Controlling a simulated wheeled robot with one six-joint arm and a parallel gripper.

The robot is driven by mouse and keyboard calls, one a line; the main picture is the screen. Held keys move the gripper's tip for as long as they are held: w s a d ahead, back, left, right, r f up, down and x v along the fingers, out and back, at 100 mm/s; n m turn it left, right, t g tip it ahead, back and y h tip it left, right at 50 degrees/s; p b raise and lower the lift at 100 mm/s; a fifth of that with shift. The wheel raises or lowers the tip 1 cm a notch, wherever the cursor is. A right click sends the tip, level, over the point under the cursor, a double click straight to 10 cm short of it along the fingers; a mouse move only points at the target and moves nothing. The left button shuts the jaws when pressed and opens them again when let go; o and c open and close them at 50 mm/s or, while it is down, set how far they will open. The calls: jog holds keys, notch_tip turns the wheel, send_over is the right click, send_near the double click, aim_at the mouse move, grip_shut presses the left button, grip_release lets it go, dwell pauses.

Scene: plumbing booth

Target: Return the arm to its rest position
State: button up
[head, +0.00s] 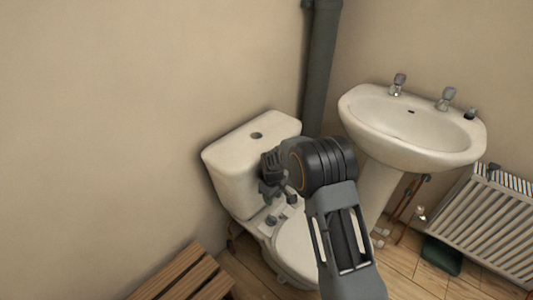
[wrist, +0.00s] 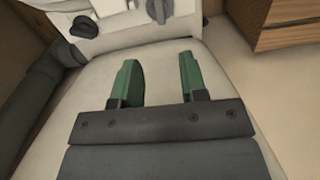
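My gripper (head: 270,180) is at the end of my bent arm, in front of the toilet cistern (head: 225,160) and above the back of the toilet seat (head: 300,240) in the head view. In the wrist view, my gripper (wrist: 158,62) has its two green fingers spread apart with nothing between them. A pale toilet surface (wrist: 160,120) lies behind the fingers. My arm partly hides the toilet in the head view. Whether the fingers touch anything cannot be told.
A washbasin (head: 410,130) on a pedestal stands to the right. A dark vertical pipe (head: 320,70) runs up the corner. A radiator (head: 490,225) is at far right, with a dark green object (head: 442,256) on the floor. A slatted wooden bench (head: 185,275) is at lower left.

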jog(key=s+d+r+m+t+p, duration=0.1)
jog(key=s+r+p, duration=0.6)
jog(key=r, duration=0.7)
jog(key=s+d+r+m+t+p, duration=0.1)
jog(key=s+d+r+m+p, duration=0.3)
jog(key=r, duration=1)
jog(key=s+d+r+m+t+p, duration=0.1)
jog(key=s+d+r+m+p, duration=0.2)
jog(key=s+r+p, duration=0.7)
notch_tip(320, 180, up, 5)
jog(key=s+d, duration=0.2)
jog(key=shift+s+t, duration=0.3)
jog(key=shift+s, duration=0.1)
jog(key=shift+d, duration=0.1)
